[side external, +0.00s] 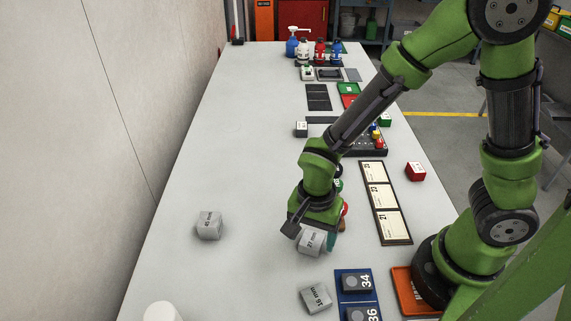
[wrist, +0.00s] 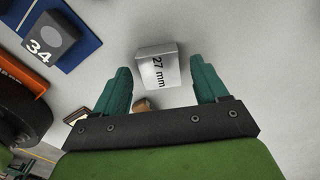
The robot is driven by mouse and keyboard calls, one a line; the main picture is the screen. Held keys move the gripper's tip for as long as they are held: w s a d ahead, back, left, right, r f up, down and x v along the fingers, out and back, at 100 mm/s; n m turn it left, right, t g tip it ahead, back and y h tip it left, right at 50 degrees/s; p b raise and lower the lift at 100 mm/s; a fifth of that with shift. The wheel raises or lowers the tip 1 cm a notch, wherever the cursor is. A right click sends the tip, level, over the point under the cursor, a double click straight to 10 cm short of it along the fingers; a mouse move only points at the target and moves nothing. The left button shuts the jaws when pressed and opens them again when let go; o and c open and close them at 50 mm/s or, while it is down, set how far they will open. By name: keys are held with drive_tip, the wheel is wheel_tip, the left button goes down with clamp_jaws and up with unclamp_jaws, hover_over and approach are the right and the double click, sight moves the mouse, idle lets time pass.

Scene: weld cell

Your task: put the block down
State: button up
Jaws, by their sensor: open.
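A light grey block marked "27 mm" (side external: 310,242) sits at my gripper (side external: 312,236) in the side external view. In the wrist view the 27 mm block (wrist: 157,66) lies ahead of and between the two green fingers of my gripper (wrist: 160,82). The fingers are apart, with a gap on each side of the block. The block appears to rest on the pale table (side external: 235,155). The gripper hides part of it in the side external view.
A grey 45 mm block (side external: 209,225) stands to the left and a 16 mm block (side external: 316,298) nearer the front. A blue board (side external: 341,296) marked 34 and 36, an orange tray (side external: 404,284) and a card rack (side external: 370,182) lie right. The table's left middle is clear.

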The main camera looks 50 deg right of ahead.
sight(312, 239)
wheel_tip(312, 239, up, 12)
drive_tip(key=f, duration=0.1)
drive_tip(key=s+d+r+n+t+y, duration=0.2)
drive_tip(key=d+r+n+t, duration=0.5)
drive_tip(key=r, duration=0.5)
drive_tip(key=d+n, duration=0.2)
drive_tip(key=d, duration=0.1)
drive_tip(key=shift+s+n, duration=0.3)
drive_tip(key=shift+o, duration=0.4)
